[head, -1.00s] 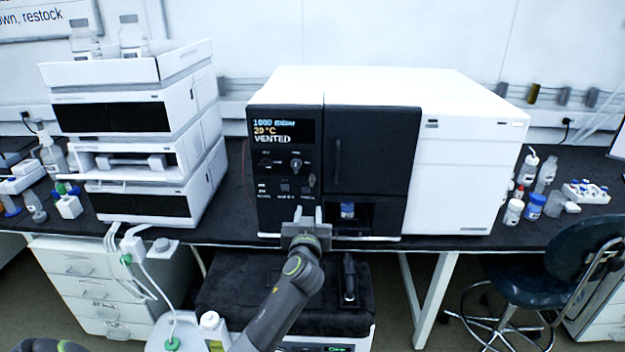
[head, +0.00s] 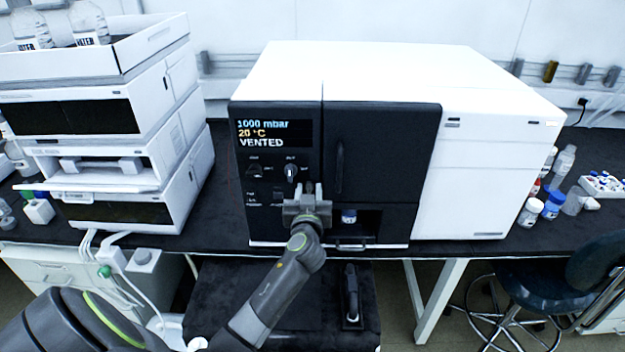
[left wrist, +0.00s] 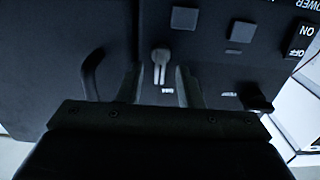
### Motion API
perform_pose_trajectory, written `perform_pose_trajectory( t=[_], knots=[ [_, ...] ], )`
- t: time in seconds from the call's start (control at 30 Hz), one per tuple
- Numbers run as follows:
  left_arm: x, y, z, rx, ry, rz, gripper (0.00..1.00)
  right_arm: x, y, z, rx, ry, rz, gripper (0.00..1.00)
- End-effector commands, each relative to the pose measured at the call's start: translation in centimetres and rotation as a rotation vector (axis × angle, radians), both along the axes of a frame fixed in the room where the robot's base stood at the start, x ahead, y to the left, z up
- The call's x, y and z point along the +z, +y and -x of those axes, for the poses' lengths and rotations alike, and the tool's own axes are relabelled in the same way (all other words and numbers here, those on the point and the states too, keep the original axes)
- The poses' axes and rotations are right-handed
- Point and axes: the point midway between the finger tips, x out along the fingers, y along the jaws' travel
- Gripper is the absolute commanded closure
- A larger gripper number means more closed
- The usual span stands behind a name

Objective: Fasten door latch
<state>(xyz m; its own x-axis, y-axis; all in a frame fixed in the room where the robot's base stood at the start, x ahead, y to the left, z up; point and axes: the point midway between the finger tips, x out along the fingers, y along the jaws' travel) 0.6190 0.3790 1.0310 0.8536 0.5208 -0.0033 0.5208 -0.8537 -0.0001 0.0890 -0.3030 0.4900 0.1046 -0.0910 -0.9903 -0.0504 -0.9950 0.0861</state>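The instrument's black door (head: 381,140) appears shut, with a curved black handle (head: 339,167) along its left side. The handle also shows in the left wrist view (left wrist: 91,74). A small grey latch lever (left wrist: 160,64) sits on the dark front panel in the left wrist view. My left gripper (head: 307,190) is at the panel, left of the door handle. In the left wrist view its two fingers (left wrist: 160,82) are apart, with the latch lever ahead of the gap. I cannot tell whether they touch it. The gripper hides the latch in the head view. My right gripper is not in view.
The display (head: 270,134) reads VENTED above several knobs. A blue-capped container (head: 348,216) sits in the opening below the door. Stacked white modules (head: 110,130) stand at left. Bottles (head: 545,205) and a dark chair (head: 545,275) are at right.

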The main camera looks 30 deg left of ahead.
Motion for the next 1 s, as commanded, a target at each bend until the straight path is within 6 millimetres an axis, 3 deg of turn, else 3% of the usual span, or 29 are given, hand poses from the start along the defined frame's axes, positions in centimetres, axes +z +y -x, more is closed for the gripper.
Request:
perform_pose_trajectory(
  t=[0.37, 0.63, 1.0],
  knots=[
    [-0.05, 0.08, 0.12, 0.002, 0.001, 0.001, 0.67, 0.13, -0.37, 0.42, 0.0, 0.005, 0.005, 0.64],
    [-0.04, 0.07, 0.11, 0.002, 0.001, 0.001, 1.0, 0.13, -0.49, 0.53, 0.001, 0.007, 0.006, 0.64],
    [-0.06, 0.02, 0.08, 0.002, 0.015, -0.024, 1.0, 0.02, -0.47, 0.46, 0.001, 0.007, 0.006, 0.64]
  ],
)
